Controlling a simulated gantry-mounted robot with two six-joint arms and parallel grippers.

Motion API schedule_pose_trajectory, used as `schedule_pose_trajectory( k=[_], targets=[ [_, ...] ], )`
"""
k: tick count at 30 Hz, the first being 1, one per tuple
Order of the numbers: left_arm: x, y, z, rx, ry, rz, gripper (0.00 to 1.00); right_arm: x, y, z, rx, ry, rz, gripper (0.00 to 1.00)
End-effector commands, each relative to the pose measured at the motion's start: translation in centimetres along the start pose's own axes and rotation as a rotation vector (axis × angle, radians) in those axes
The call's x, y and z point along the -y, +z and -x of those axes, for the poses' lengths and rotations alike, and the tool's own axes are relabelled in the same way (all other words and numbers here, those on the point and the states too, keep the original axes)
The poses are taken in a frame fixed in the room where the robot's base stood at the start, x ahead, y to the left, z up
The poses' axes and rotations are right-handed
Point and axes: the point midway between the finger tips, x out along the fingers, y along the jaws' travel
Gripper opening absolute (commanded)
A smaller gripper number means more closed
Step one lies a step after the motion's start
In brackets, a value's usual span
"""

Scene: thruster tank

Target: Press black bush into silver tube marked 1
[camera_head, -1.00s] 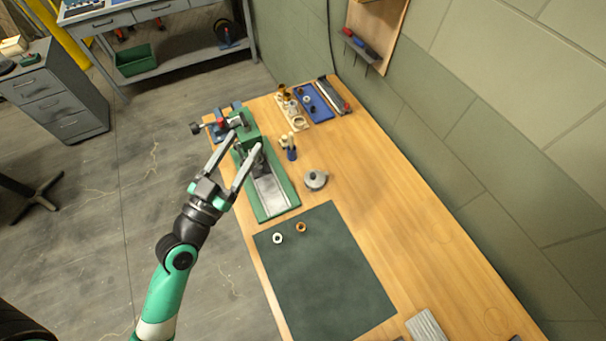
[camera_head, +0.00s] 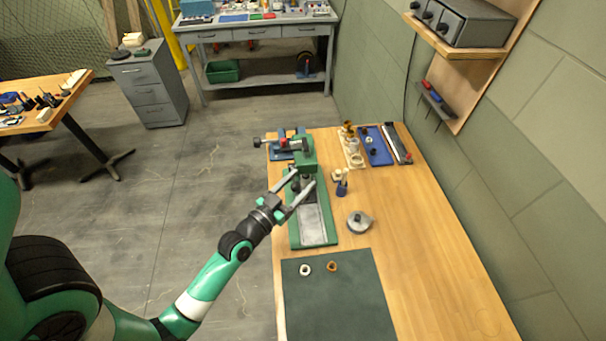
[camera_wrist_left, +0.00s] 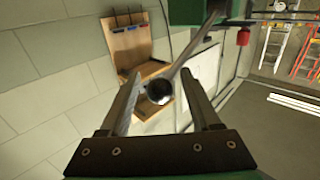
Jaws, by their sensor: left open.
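A green press (camera_head: 306,160) stands at the table's left edge, with a grey bed (camera_head: 312,222) in front of its column. My left gripper (camera_head: 303,178) is open and empty beside the press, its fingers pointing at the press. In the left wrist view, a rod comes down from the green press head (camera_wrist_left: 195,10) and ends in a dark shiny ball (camera_wrist_left: 159,91). The ball shows between the open fingers (camera_wrist_left: 158,88), with gaps on both sides. I cannot make out the black bush or the silver tube marked 1. My right gripper is not in view.
On the dark mat (camera_head: 340,305) lie a white ring (camera_head: 305,269) and an orange-brown ring (camera_head: 332,266). A grey round part (camera_head: 359,222) and a small blue holder (camera_head: 342,188) stand right of the press. A blue tray (camera_head: 372,134) lies at the back. The table's right side is clear.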

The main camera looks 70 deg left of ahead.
Motion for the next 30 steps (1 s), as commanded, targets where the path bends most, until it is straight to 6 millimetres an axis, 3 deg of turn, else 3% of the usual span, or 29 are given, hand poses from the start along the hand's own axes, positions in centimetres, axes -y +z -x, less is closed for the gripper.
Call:
schedule_pose_trajectory(
  k=[4,12,23,30],
  targets=[
    [0.0,0.0,-1.5,-0.001,0.001,0.000,0.64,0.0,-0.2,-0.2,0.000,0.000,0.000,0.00],
    [0.0,0.1,-1.7,0.000,0.000,0.000,0.64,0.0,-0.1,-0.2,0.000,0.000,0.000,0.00],
    [0.0,0.1,-1.7,0.000,0.001,0.000,0.01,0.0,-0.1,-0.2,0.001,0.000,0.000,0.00],
    [-0.1,0.1,-1.7,0.002,0.001,0.001,0.00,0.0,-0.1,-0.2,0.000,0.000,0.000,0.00]
  ],
)
